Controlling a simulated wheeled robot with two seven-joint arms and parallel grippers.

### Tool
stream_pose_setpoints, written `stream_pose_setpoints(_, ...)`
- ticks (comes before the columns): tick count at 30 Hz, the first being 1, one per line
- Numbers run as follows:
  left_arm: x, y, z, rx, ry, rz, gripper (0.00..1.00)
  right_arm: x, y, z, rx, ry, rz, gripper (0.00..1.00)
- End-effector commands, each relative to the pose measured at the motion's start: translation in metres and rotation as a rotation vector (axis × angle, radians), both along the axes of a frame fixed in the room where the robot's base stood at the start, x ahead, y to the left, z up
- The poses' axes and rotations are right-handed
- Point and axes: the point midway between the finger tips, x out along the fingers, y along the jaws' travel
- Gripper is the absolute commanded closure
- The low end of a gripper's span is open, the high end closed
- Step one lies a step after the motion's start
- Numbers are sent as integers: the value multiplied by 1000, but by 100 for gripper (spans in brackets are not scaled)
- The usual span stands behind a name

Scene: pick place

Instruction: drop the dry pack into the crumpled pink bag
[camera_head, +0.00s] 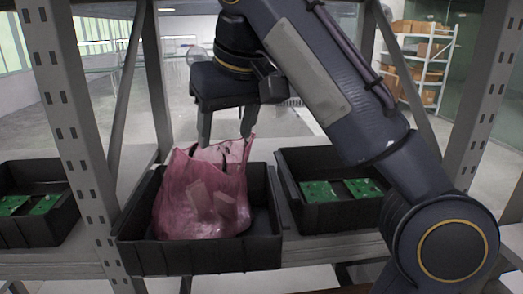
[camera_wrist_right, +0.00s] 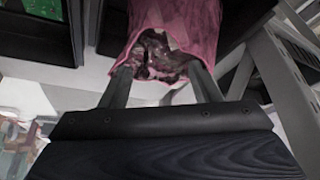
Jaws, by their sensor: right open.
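The crumpled pink bag (camera_head: 180,200) stands upright in a black tray in the middle of the head view, its mouth facing up. Pale rectangular shapes show through its thin front wall; I cannot tell whether one is the dry pack. No dry pack shows clearly outside the bag. My right gripper (camera_head: 225,138) points down just above the bag's mouth, fingers apart with nothing between them. In the right wrist view, the gripper (camera_wrist_right: 160,72) has its spread fingertips at the open mouth of the bag (camera_wrist_right: 178,20); the inside is dark and wrinkled. My left gripper is not in view.
The black tray (camera_head: 200,258) holding the bag sits on a grey metal rack. Another black tray (camera_head: 340,216) with green circuit boards (camera_head: 318,191) stands to the right, partly behind my right arm. A similar tray (camera_head: 38,230) is at the far left, past a rack upright (camera_head: 72,110).

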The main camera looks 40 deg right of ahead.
Motion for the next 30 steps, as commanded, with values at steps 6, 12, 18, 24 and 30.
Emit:
stream_pose_setpoints(6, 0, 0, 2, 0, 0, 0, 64, -36, 2, 1, -1, -2, 2, 43)
stream_pose_setpoints(12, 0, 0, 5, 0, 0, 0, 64, -60, 2, -1, 1, -1, -5, 43)
stream_pose_setpoints(18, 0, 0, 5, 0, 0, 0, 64, -76, 3, -1, 1, 0, -7, 43)
stream_pose_setpoints(24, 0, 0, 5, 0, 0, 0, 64, -95, 4, -1, 0, -1, -5, 43)
stream_pose_setpoints(30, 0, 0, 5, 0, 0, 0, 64, -103, 7, -1, -1, 0, -1, 43)
